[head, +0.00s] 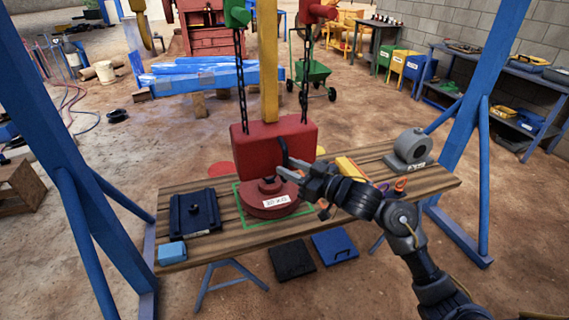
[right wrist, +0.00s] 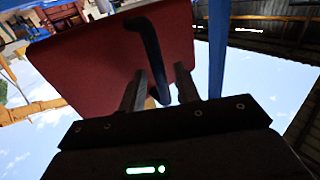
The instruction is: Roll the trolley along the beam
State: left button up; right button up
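A red block (head: 275,145) hangs between two black chains over the wooden table; a yellow bar (head: 268,60) rises above it. A green part (head: 237,12) and a red part (head: 318,12) are at the chain tops. I cannot tell which piece is the trolley or see how it meets the beam. A dark curved handle (head: 284,152) is on the block's near face; it also shows in the right wrist view (right wrist: 148,50). My right gripper (head: 288,170) is at the handle, its fingers (right wrist: 158,88) apart on either side of it. My left gripper is not in view.
Below the block, a round red weight (head: 270,203) sits inside a green outline on the table (head: 245,238). A dark blue plate (head: 194,212), light blue box (head: 172,253) and grey housing (head: 411,148) lie around it. Blue frame legs (head: 472,120) flank the table.

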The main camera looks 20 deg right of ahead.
jog(key=shift+x, duration=1.1)
grip_shut()
